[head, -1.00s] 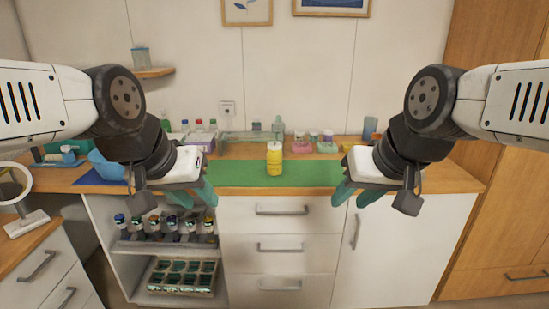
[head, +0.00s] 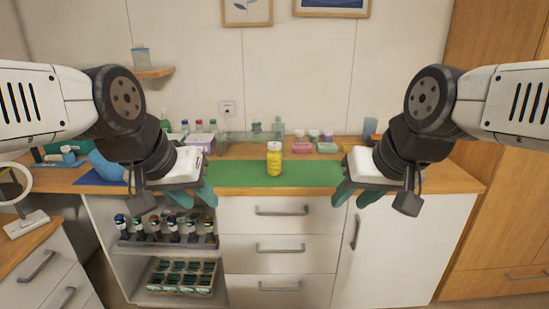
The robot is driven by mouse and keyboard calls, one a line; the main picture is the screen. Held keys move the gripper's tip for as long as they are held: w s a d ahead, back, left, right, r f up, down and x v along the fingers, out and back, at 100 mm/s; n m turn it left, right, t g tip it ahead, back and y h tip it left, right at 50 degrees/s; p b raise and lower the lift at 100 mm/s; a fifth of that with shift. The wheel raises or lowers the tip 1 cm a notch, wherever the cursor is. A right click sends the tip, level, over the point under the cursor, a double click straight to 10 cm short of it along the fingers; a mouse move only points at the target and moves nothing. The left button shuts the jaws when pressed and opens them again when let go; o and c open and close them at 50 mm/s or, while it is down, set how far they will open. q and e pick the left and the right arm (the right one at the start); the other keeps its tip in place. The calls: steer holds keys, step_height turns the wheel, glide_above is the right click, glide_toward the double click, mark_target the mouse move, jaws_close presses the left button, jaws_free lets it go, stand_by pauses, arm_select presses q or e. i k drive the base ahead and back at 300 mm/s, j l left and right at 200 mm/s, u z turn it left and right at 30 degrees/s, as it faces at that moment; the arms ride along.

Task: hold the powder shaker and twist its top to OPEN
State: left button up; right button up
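The powder shaker (head: 274,163) is a yellow bottle with a pale top. It stands upright on the green mat (head: 228,176) near the middle of the counter. I cannot tell from its small size how its top is turned. My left gripper (head: 195,196) has teal fingers spread apart with nothing between them. It hangs left of the shaker, in front of the mat's left end. My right gripper (head: 354,195) is also open and empty, right of the shaker by the mat's right end. Neither gripper touches the shaker.
Pink and pale jars (head: 327,146) and a clear bottle (head: 278,127) stand behind the mat. A blue bowl (head: 104,166) sits at the left. Several dark bottles (head: 173,229) stand on a shelf below. The mat around the shaker is clear.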

mark_target(272, 146)
steer(key=i, duration=1.15)
